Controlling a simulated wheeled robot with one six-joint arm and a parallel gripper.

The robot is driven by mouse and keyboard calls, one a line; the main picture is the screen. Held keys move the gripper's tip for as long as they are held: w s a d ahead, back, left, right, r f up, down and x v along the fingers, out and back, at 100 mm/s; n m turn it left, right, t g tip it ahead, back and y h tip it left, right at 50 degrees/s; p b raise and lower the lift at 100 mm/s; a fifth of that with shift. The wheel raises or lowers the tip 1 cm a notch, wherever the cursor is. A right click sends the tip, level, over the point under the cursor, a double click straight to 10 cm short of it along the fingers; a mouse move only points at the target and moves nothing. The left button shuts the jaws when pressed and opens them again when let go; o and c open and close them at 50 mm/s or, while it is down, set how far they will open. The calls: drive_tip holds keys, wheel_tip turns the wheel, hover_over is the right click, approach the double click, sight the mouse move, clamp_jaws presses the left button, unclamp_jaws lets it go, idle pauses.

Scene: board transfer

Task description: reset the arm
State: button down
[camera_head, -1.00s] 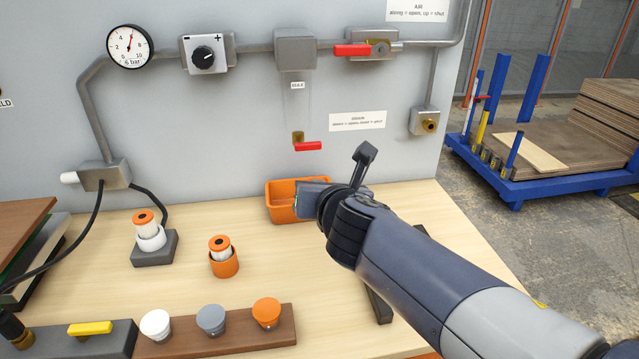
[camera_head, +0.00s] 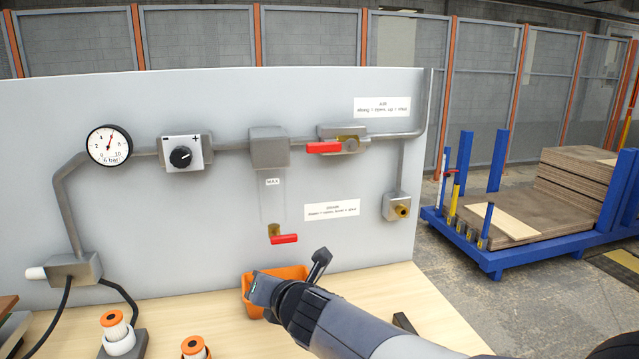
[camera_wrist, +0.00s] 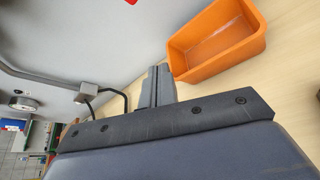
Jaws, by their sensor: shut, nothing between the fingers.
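My gripper (camera_head: 262,291) is in front of the orange bin (camera_head: 292,272) in the head view and hides part of it. In the wrist view my gripper's fingers (camera_wrist: 158,84) are together and hold nothing. The orange bin (camera_wrist: 217,42) lies just to their right in that view and looks empty. My arm reaches in from the lower right of the head view.
A grey panel carries a gauge (camera_head: 109,146), a regulator knob (camera_head: 181,157) and red-handled valves (camera_head: 324,147). Two orange-and-white filters (camera_head: 115,325) stand at the bench's front left. A blue cart (camera_head: 530,230) with stacked boards stands beyond the bench at right.

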wheel_tip(320, 180, up, 3)
drive_tip(key=w+a+m+t+y+p, duration=0.3)
drive_tip(key=m+p, duration=0.5)
drive_tip(key=m, duration=0.3)
drive_tip(key=b+v, duration=0.1)
drive_tip(key=v, duration=0.6)
drive_tip(key=shift+s+b, duration=0.15)
drive_tip(key=shift+b, duration=0.25)
drive_tip(key=shift+a, duration=0.1)
